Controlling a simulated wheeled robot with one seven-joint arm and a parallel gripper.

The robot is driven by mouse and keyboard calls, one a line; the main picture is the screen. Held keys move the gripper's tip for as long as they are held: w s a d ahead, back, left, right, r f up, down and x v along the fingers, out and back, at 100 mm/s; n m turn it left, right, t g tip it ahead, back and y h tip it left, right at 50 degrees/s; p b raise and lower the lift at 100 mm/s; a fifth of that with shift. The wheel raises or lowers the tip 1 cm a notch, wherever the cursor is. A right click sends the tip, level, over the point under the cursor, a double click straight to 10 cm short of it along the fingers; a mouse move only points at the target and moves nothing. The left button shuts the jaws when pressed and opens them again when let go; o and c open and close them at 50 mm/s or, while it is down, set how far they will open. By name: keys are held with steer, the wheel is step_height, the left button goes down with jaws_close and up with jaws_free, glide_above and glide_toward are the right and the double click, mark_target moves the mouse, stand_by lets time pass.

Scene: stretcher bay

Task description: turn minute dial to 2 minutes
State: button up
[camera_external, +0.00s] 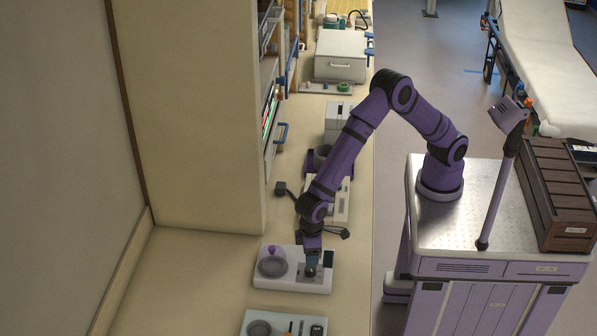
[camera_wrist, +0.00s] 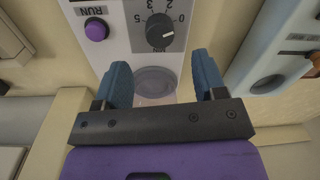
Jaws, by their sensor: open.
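The minute dial (camera_wrist: 160,31) is a dark round knob on a grey panel with printed numbers, which appear upside down in the wrist view. The dial is part of a white device (camera_external: 296,284) on the bench. My gripper (camera_external: 312,268) is above the device's grey panel in the external view and hides much of it. In the wrist view my gripper (camera_wrist: 163,74) is open, its blue fingers apart and empty. The dial lies beyond the fingertips, between their lines.
A purple RUN button (camera_wrist: 96,30) sits beside the dial, and a round pale dish (camera_wrist: 155,84) is also on the device. A light-blue device (camera_external: 284,318) stands close in front. Other bench equipment (camera_external: 340,198) stands behind. Bare bench (camera_external: 190,280) lies left.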

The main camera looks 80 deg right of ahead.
mark_target(310, 268)
step_height(310, 268, down, 7)
steer(key=shift+a+r, duration=0.1)
steer(key=shift+r, duration=0.05)
steer(key=shift+c, duration=0.4)
steer(key=c, duration=0.8)
steer(key=shift+c, duration=0.2)
steer(key=shift+n, duration=0.4)
steer(key=n, duration=0.3)
steer(key=shift+n, duration=2.5)
